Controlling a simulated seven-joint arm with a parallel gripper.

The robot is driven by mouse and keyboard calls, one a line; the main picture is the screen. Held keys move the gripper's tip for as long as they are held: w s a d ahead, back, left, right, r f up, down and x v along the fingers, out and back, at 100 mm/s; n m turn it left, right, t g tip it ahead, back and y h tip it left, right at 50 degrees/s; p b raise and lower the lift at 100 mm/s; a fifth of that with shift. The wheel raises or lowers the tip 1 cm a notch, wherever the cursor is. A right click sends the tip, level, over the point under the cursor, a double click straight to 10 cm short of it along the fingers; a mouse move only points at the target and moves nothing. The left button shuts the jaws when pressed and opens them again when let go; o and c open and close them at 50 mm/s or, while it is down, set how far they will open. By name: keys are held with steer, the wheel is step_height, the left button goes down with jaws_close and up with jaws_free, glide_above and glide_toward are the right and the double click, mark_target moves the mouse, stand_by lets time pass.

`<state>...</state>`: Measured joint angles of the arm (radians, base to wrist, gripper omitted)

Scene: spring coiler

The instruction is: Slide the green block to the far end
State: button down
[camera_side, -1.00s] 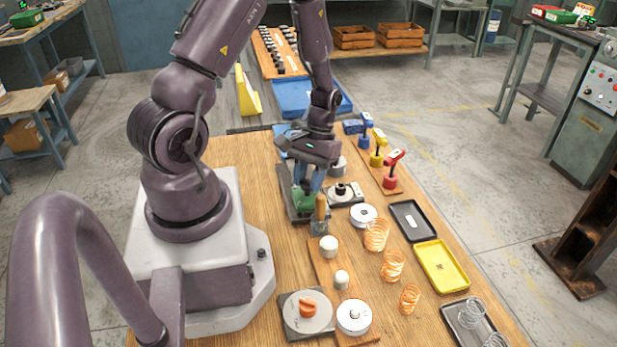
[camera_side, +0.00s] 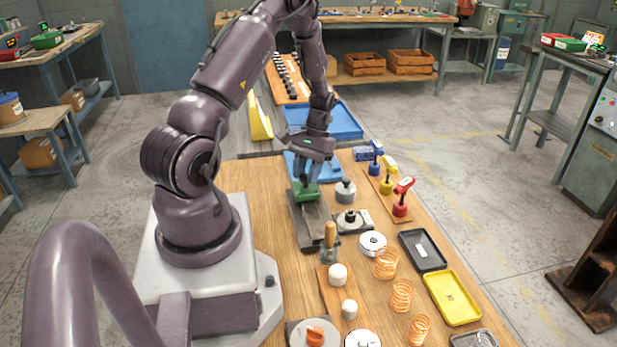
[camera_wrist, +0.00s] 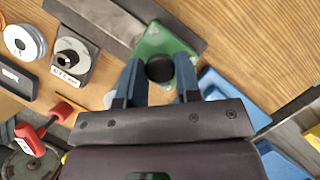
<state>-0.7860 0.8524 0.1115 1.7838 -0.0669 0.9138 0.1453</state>
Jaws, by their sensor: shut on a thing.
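The green block (camera_side: 303,194) sits on a long dark grey rail (camera_side: 312,230), near the rail's far end. It has a black round knob (camera_wrist: 160,68) on top, clear in the wrist view. My gripper (camera_side: 306,180) is above the block with its blue fingers pointing down, shut on the knob. In the wrist view the two fingers (camera_wrist: 158,80) stand on either side of the knob. The green block (camera_wrist: 165,45) also shows there, with the rail running off to the upper left. The fingers partly hide the block in the side view.
A wooden-handled tool (camera_side: 330,240) stands at the rail's near end. A grey weight-like part (camera_side: 345,190) and a gauge block (camera_side: 353,221) stand to its right. Blue trays (camera_side: 335,120) lie beyond. Copper springs (camera_side: 386,263), a black tray (camera_side: 422,250) and a yellow tray (camera_side: 452,296) lie right.

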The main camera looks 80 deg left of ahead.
steer(key=shift+a, duration=0.35)
steer(key=c, duration=0.9)
jaws_free()
steer(key=shift+o, duration=0.4)
steer(key=shift+d, duration=0.1)
steer(key=shift+r, duration=0.1)
steer(key=v, duration=1.3)
steer(key=shift+d, duration=0.1)
